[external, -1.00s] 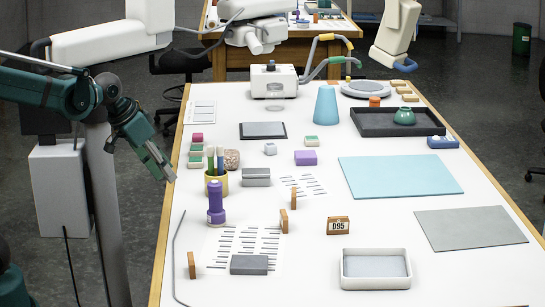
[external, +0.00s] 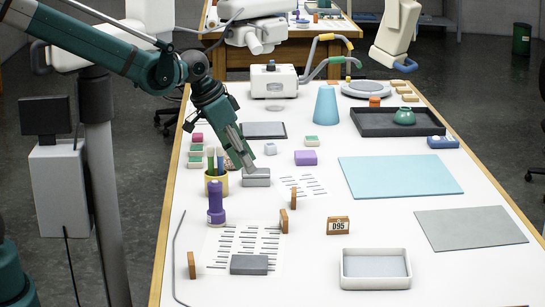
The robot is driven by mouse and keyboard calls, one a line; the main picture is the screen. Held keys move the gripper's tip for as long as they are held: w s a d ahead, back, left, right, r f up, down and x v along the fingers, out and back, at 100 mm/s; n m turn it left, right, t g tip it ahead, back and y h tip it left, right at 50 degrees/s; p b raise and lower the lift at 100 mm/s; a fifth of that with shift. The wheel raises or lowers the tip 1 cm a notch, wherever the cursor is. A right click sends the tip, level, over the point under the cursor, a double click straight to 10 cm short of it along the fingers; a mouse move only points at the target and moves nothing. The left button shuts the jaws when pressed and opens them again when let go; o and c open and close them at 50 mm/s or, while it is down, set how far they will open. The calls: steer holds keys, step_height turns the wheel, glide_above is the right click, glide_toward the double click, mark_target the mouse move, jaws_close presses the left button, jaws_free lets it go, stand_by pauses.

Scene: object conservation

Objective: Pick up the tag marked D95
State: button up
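The tag marked D95 (external: 338,226) is a small brown block with a pale label facing the camera. It stands upright on the white table (external: 400,290), right of the middle. My gripper (external: 247,170) is above the left part of the table, up and to the left of the tag and well apart from it. It points down over a grey block (external: 257,179) and overlaps it in the picture. I cannot tell whether it touches that block or how far its fingers are parted.
Small wooden pieces (external: 284,222) stand left of the tag, near a printed sheet (external: 215,245). A white tray (external: 376,282) is in front of the tag. A purple bottle (external: 216,203) and a pen cup (external: 226,187) stand at the left. The surface right around the tag is clear.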

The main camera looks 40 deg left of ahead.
steer(key=w+d+f+m+g+p, duration=0.15)
steer(key=w+d+p, duration=0.35)
steer(key=d, duration=0.5)
steer(key=m+p, duration=0.2)
glide_above(338, 217)
steer(key=s+a, duration=0.2)
steer(key=shift+h, duration=0.4)
step_height(338, 217, down, 5)
steer(key=shift+f, duration=0.1)
steer(key=shift+w+f, duration=0.1)
steer(key=shift+x, duration=1.1)
steer(key=shift+f, duration=0.2)
steer(key=shift+x, duration=2.5)
